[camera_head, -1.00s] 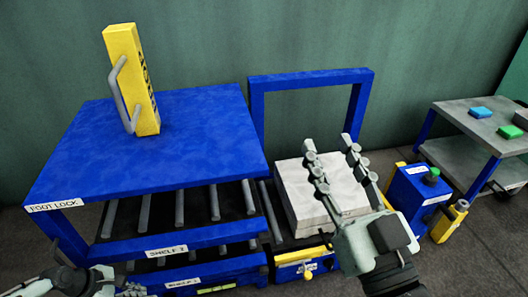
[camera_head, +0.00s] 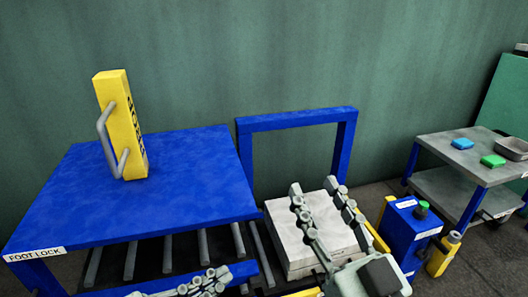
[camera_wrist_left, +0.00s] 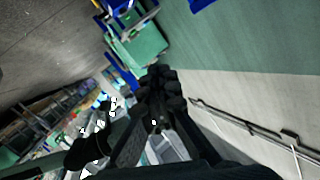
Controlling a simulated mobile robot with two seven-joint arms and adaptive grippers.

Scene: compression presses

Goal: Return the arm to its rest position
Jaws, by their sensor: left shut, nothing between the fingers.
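My left gripper (camera_head: 218,278) is shut and empty at the bottom edge of the head view, in front of the blue press table (camera_head: 190,195). Its shut fingers (camera_wrist_left: 160,85) also show in the left wrist view. My right gripper (camera_head: 316,184) is open, its two fingers spread and pointing up in front of the white block stack (camera_head: 290,235). Nothing shows between the right fingers. Whether they touch the stack cannot be told.
A yellow block with a grey handle (camera_head: 130,140) stands on the blue table. A blue frame (camera_head: 295,120) rises behind the stack. A blue box with a green knob (camera_head: 405,225) and a grey cart (camera_head: 465,160) stand at right.

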